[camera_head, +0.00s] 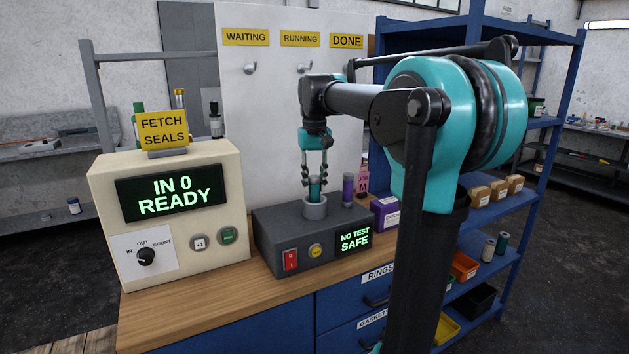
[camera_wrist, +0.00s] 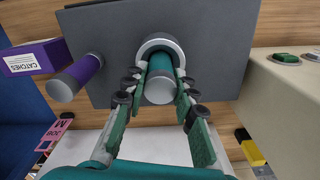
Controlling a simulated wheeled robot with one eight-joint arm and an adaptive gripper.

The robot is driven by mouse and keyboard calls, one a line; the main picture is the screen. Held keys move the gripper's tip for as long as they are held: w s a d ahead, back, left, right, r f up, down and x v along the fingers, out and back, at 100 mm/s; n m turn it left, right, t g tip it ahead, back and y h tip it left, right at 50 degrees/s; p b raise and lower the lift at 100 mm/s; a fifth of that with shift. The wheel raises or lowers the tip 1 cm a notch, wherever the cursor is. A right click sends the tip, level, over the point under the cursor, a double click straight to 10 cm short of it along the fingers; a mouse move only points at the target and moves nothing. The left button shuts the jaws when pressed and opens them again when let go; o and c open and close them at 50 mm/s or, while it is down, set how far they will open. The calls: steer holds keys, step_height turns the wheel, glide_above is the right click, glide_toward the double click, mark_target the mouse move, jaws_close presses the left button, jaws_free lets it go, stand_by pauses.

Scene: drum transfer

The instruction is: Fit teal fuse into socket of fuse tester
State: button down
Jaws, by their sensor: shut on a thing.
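The teal fuse (camera_head: 314,188) stands upright at the round grey socket (camera_head: 314,208) on top of the dark fuse tester (camera_head: 275,226). Its lower part is hidden by the socket's rim. My gripper (camera_head: 314,178) points down from above and is shut on the fuse. In the wrist view the fuse (camera_wrist: 160,72) shows its pale end cap between my fingers, with the socket ring (camera_wrist: 160,42) around its far end. How deep it sits I cannot tell. The tester's display reads "NO TEST SAFE".
A purple fuse (camera_head: 347,189) stands on the tester, right of the socket. A purple box (camera_head: 385,212) and a pink tag (camera_head: 362,178) are close by on the right. A cream counter box (camera_head: 170,210) reading "IN 0 READY" stands left. Behind is a white hook board (camera_head: 265,110).

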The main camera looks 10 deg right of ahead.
steer(key=shift+f, duration=0.6)
steer(key=c, duration=1.1)
jaws_free()
steer(key=shift+c, duration=0.2)
step_height(320, 180, up, 12)
